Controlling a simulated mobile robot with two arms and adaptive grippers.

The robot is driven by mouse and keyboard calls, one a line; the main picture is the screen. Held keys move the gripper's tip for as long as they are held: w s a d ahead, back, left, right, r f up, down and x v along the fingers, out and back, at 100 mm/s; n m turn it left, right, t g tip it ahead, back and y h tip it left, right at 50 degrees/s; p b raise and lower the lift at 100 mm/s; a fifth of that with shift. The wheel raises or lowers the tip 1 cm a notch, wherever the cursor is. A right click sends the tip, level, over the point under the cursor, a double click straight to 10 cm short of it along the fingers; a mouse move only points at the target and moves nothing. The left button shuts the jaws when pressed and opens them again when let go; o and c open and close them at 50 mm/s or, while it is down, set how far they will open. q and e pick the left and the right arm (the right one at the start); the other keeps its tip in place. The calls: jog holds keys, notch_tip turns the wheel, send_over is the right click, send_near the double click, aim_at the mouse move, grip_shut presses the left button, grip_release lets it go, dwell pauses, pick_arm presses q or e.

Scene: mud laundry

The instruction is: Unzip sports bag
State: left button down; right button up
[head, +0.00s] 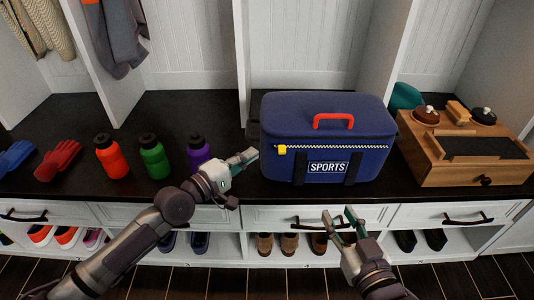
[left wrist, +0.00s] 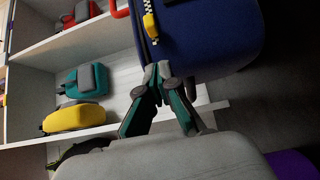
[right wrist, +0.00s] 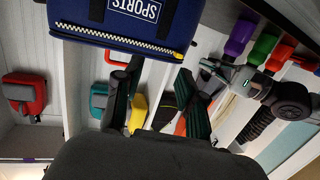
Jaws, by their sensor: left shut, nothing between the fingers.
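The blue sports bag (head: 330,125) stands upright on the dark bench top, with a red handle (head: 333,119) on its lid and a white SPORTS label on its front. A checkered zip strip (head: 335,147) runs along the front. Its yellow zip pull (head: 282,149) is at the left end; it also shows in the left wrist view (left wrist: 151,25) and right wrist view (right wrist: 178,56). My left gripper (head: 254,154) is shut and empty, just left of the bag and apart from the pull. My right gripper (head: 338,217) is open and empty, below and in front of the bag.
Orange (head: 111,156), green (head: 153,157) and purple (head: 198,151) bottles stand left of the bag, close behind my left arm. A wooden box (head: 465,150) stands close on the right. Drawers with dark handles (head: 465,218) and shoe cubbies lie below the bench edge.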

aim_at(278, 148)
pick_arm(q)
jog(key=shift+w+d+p, duration=0.15)
jog(key=shift+d+p, duration=0.15)
jog(key=shift+d, duration=0.85)
jog(key=shift+w+d+p, duration=0.15)
jog(key=shift+d+p, duration=0.15)
jog(key=shift+d, duration=0.85)
pick_arm(e)
jog(key=shift+s+d+f+g+h, duration=0.25)
jog(key=shift+f+g, duration=0.25)
jog(key=shift+f, duration=0.25)
jog(key=shift+s+d+f+g+h, duration=0.1)
jog(key=shift+s+f+g, duration=0.25)
jog(key=shift+f+g, duration=0.25)
jog(key=shift+s+d+f+g+h, duration=0.2)
jog(key=shift+s+f+g, duration=0.15)
jog(key=shift+f, duration=0.5)
